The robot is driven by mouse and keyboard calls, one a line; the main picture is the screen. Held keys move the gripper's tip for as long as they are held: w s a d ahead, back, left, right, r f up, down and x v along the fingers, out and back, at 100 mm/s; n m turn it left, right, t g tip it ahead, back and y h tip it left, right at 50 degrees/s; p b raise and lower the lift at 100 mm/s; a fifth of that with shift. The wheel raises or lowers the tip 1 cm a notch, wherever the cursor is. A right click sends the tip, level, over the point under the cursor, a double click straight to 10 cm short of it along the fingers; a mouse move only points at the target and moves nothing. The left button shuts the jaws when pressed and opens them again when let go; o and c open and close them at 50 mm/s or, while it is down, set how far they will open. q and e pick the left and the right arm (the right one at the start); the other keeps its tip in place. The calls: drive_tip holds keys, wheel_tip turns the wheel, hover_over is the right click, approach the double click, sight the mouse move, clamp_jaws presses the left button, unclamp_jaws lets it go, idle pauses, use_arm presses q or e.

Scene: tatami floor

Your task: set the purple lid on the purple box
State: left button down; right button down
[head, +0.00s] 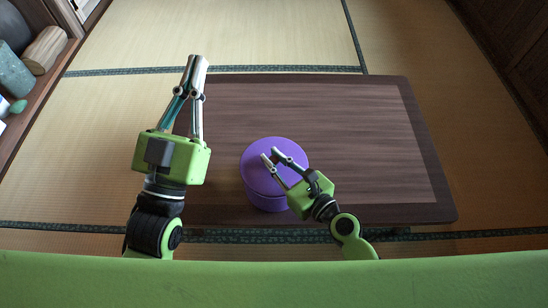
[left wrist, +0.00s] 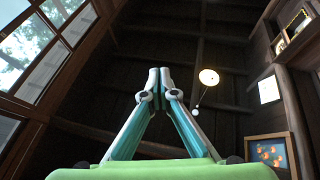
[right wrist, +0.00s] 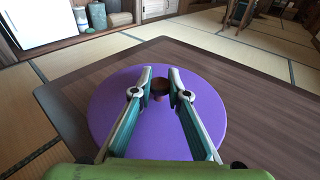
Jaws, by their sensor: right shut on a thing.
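The purple lid (head: 262,149) is a round disc with a small brown knob (right wrist: 158,84) at its middle. It sits over the round purple box (head: 266,204) near the table's front edge and looks roughly level and lined up with it. I cannot tell whether lid and box touch all round. My right gripper (head: 270,155) is over the lid, its fingertips closed on the knob; the lid (right wrist: 120,98) fills the middle of the right wrist view and hides the box there. My left gripper (head: 197,62) is raised, its fingertips together and empty (left wrist: 159,72).
The dark wooden table (head: 360,130) is otherwise bare, with free room behind and right of the box. Tatami floor surrounds it. A shelf at the far left holds a wooden piece (head: 45,49) and a grey-green canister (head: 13,72).

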use_arm(q)
drive_tip(key=shift+s+r+t, duration=0.25)
drive_tip(key=shift+r+t, duration=0.05)
drive_tip(key=shift+r, duration=0.15)
use_arm(e)
drive_tip(key=shift+f, duration=0.15)
idle(0.3)
use_arm(q)
drive_tip(key=shift+s+r, duration=0.15)
drive_tip(key=shift+r, duration=0.05)
drive_tip(key=shift+s+r+t, duration=0.2)
drive_tip(key=shift+r+t, duration=0.15)
drive_tip(key=shift+t, duration=0.05)
use_arm(e)
drive_tip(key=shift+f, duration=0.15)
use_arm(q)
drive_tip(key=shift+s+r+b, duration=0.15)
drive_tip(key=shift+r+b, duration=0.05)
drive_tip(key=shift+b, duration=0.1)
use_arm(e)
drive_tip(key=shift+f, duration=0.1)
use_arm(q)
drive_tip(key=shift+r, duration=0.1)
drive_tip(key=shift+s+r+h, duration=0.15)
drive_tip(key=shift+h, duration=0.15)
drive_tip(key=shift+s+r+t, duration=0.15)
drive_tip(key=shift+t, duration=0.15)
use_arm(e)
drive_tip(key=shift+f, duration=0.15)
